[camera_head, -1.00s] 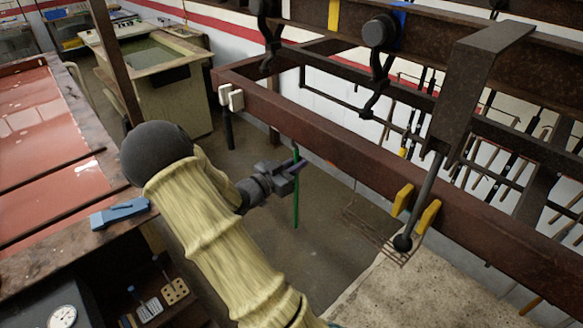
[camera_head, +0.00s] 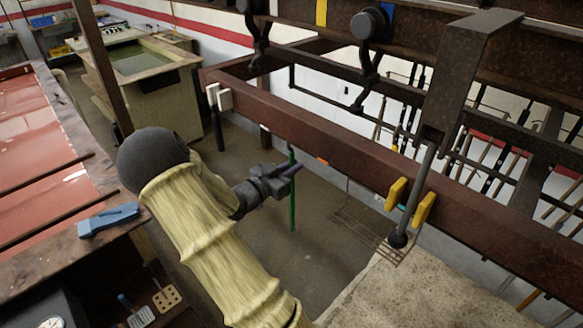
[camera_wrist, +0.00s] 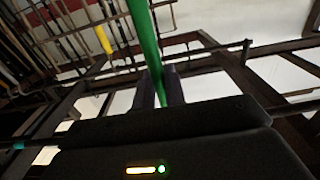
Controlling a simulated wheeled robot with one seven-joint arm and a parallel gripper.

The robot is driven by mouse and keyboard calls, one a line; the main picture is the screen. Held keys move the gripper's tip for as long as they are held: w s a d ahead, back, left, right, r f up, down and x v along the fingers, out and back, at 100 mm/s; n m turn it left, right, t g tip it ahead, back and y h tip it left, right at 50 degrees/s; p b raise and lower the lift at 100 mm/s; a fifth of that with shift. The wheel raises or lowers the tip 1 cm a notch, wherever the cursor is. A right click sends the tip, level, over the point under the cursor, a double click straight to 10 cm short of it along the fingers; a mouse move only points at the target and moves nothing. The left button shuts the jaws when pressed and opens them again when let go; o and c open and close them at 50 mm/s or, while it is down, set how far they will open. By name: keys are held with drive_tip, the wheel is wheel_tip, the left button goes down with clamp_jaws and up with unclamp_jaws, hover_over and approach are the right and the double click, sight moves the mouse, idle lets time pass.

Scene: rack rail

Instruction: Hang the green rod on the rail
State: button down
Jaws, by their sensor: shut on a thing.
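The green rod (camera_head: 292,210) hangs upright in my gripper (camera_head: 288,172), which is shut on it. Part of the rod shows above the jaws and a longer part below. In the wrist view the green rod (camera_wrist: 145,45) runs between the two dark fingers of my gripper (camera_wrist: 160,90). In the head view my gripper appears just below the long rusty brown rail (camera_head: 345,158). The rod looks apart from the rail, but its exact depth is hard to tell. The jaws hide the rod's gripped part.
White blocks (camera_head: 219,98) and yellow blocks (camera_head: 397,194) sit on the rail. A dark bracket (camera_head: 455,85) with a hanging bar stands by the yellow ones. A red-topped table (camera_head: 35,150) with a blue object (camera_head: 108,219) is at left. Open floor lies below my gripper.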

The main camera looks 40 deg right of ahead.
drive_tip(key=shift+f+b, duration=0.3)
drive_tip(key=shift+f, duration=0.05)
drive_tip(key=c, duration=1.4)
unclamp_jaws()
drive_tip(key=shift+o, duration=0.2)
drive_tip(key=shift+a, duration=0.1)
drive_tip(key=s+a+b, duration=0.1)
drive_tip(key=a+b, duration=0.5)
drive_tip(key=a, duration=1.1)
drive_tip(key=shift+s, duration=0.15)
